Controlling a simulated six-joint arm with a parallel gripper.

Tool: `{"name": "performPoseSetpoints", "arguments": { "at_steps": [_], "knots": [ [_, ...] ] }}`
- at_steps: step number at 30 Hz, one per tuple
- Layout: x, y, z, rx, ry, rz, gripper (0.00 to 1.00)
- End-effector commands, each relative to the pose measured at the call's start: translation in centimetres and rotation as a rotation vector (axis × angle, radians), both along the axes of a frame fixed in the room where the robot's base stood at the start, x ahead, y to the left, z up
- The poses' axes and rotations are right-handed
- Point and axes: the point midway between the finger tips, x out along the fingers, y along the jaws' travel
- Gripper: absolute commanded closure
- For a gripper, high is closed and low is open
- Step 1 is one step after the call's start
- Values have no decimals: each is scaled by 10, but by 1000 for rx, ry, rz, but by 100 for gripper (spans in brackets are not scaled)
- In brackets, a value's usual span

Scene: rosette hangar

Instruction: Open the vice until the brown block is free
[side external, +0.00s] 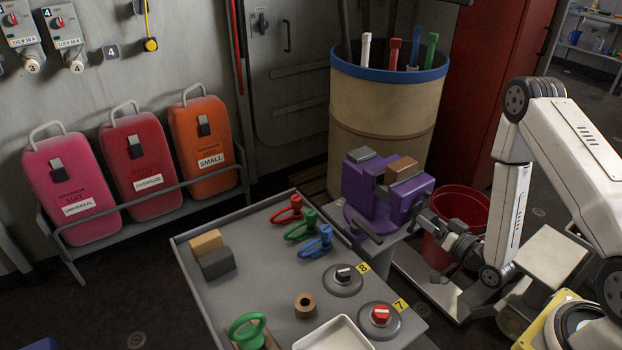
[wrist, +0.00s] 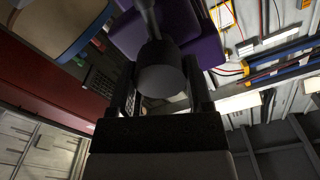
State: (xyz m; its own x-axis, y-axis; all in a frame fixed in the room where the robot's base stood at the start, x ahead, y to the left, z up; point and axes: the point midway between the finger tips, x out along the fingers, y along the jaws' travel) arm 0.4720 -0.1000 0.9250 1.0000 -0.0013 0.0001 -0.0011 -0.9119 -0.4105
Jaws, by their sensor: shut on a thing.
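From this angle I cannot tell whether a gap separates the block from the jaws. My gripper (side external: 436,232) is at the vice's right side, level with its screw end. In the wrist view, my gripper (wrist: 160,88) has its two dark fingers on either side of a dark round handle end (wrist: 161,66) and is shut on it. Purple vice parts (wrist: 200,50) show behind it.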

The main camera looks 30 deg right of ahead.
Motion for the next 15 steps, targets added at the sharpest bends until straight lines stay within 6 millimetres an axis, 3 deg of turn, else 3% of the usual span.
{"name": "performPoseSetpoints", "arguments": {
  "at_steps": [15],
  "knots": [
    [-1, 0, 0, -56, 2, -1, 100]
  ]
}}
